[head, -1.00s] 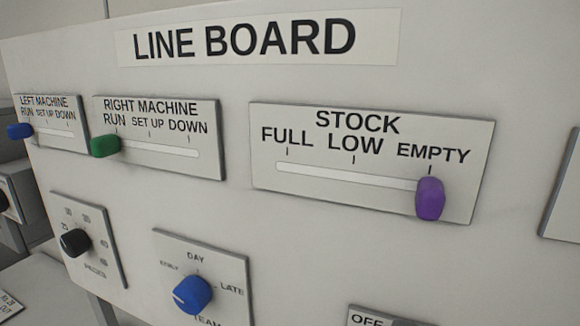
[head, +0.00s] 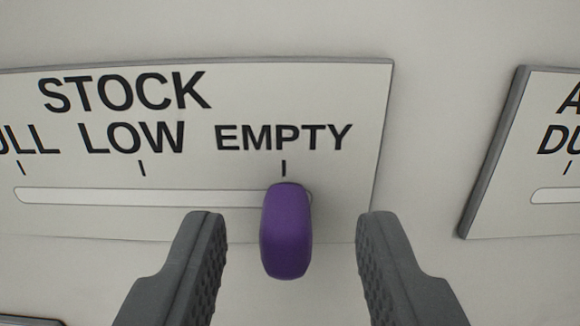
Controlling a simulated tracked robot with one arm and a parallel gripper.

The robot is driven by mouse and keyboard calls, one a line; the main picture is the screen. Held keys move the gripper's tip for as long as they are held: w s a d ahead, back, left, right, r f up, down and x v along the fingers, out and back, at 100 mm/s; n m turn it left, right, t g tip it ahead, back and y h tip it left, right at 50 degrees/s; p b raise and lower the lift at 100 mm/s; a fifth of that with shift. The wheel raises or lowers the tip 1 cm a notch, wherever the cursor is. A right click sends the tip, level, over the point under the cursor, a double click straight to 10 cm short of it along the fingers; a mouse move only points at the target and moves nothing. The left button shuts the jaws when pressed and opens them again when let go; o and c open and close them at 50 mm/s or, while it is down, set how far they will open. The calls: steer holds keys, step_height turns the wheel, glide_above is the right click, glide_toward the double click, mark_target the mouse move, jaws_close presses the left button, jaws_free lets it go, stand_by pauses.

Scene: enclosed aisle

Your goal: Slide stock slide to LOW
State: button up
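The stock slide is a purple knob (head: 287,232) on the STOCK plate (head: 350,100). It stands at the right end of its pale slot (head: 140,197), under the EMPTY tick. The LOW tick is to its left, and FULL is partly cut off at the left edge. My gripper (head: 290,228) is open, with one dark grey finger on each side of the knob. Gaps show between the knob and both fingers, wider on the right.
Another plate (head: 535,150) with a slot is partly in view at the right, beyond a strip of bare white board (head: 440,110). A dark plate edge (head: 30,321) shows at the lower left.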

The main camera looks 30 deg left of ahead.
steer(key=shift+x, duration=0.95)
jaws_close()
